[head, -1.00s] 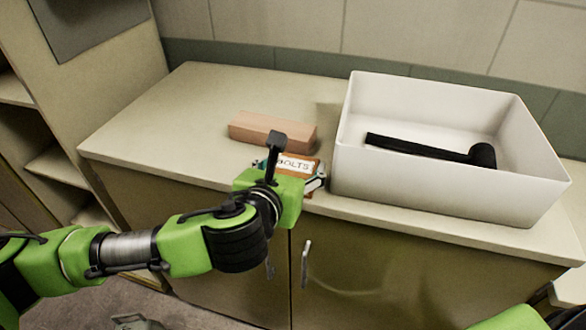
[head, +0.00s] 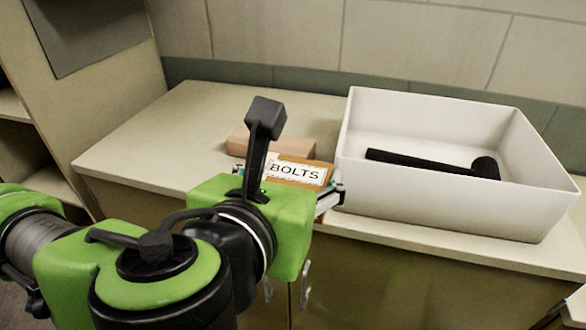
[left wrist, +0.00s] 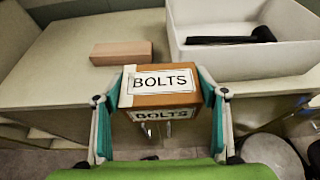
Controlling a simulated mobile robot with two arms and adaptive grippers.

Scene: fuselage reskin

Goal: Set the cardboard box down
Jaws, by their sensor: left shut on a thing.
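The cardboard box (head: 294,170) is small and brown with a white "BOLTS" label. It also shows in the left wrist view (left wrist: 160,98), with a second label on its near side. My left gripper (left wrist: 161,90) is shut on the box, one finger on each side. In the head view my left gripper (head: 300,187) and wrist hide part of the box. The box is at the counter's front edge; whether it touches the counter top (head: 135,137) is not clear. My right gripper is not in view.
A white bin (head: 440,208) holding a black hammer (head: 430,164) stands right of the box. A pinkish-brown block (head: 240,142) lies behind the box. The counter's left part is clear. Cabinet doors with handles are below.

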